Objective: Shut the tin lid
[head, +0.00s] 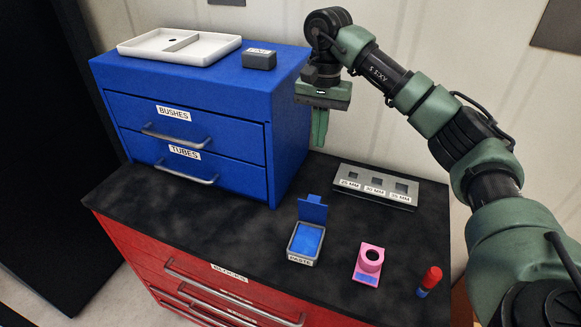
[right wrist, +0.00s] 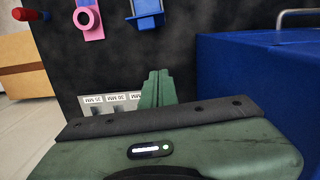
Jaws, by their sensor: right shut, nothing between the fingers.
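The tin (head: 304,243) stands on the black bench top, in front of the blue cabinet. It is a small grey box with a blue inside and a white label on its front. Its blue lid (head: 313,209) is open and stands up at the back edge. My right gripper (head: 319,138) is shut and empty, pointing down beside the cabinet's right side, behind and above the tin. Its fingers also show in the right wrist view (right wrist: 157,88). My left gripper is not in view.
A blue cabinet (head: 290,125) with two drawers stands left of my right gripper. A grey gauge block with square holes (head: 375,186) lies behind the tin to the right.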

